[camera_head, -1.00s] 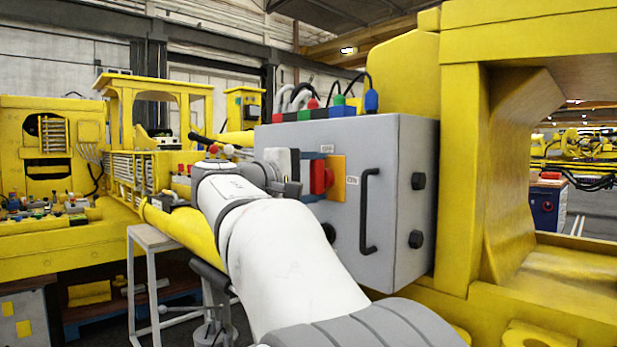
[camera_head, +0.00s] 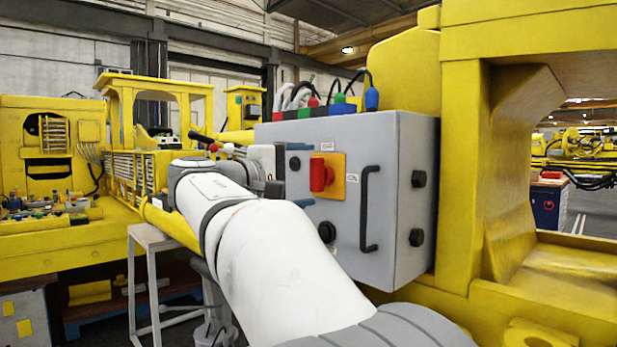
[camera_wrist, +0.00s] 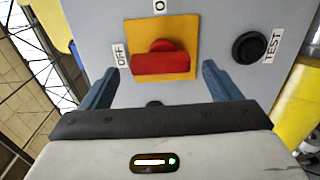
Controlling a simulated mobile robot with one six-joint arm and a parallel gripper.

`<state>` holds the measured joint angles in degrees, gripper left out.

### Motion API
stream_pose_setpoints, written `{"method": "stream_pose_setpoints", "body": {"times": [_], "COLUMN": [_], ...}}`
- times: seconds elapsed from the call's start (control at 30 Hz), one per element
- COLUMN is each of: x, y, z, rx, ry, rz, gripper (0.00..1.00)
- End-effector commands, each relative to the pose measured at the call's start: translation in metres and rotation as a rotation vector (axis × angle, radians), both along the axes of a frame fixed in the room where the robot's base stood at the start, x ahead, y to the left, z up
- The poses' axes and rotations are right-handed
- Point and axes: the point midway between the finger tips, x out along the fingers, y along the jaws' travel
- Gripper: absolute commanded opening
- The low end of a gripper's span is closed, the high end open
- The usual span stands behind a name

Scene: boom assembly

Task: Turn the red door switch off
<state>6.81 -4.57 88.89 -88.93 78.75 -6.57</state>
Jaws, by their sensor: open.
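The red door switch (camera_head: 320,176) is a red knob on an orange-yellow square plate, on the front of a grey control box (camera_head: 396,215). In the wrist view the red switch (camera_wrist: 160,62) shows its bar lying across the plate, with an "OFF" label on the left. My gripper (camera_wrist: 157,80) is open, with one blue finger on each side below the switch. The fingers appear apart from the knob. In the head view my gripper (camera_head: 300,175) is left of the switch, partly hidden by my wrist.
A black round button (camera_wrist: 249,47) labelled "TEST" sits right of the switch. A black handle (camera_head: 367,208) stands out from the box door. Coloured connectors (camera_head: 338,103) with cables are on top. Yellow machine structure (camera_head: 462,180) borders the box on the right.

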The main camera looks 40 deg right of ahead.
Motion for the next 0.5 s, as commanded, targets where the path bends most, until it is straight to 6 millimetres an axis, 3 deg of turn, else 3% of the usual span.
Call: {"method": "stream_pose_setpoints", "body": {"times": [0.2,0.5], "x": [-0.002,-0.004], "y": [0.033,0.043], "z": [-0.001,0.000], "rx": [-0.001,-0.001], "ry": [0.001,0.001], "rz": [0.003,0.000], "gripper": [0.84,0.84]}}
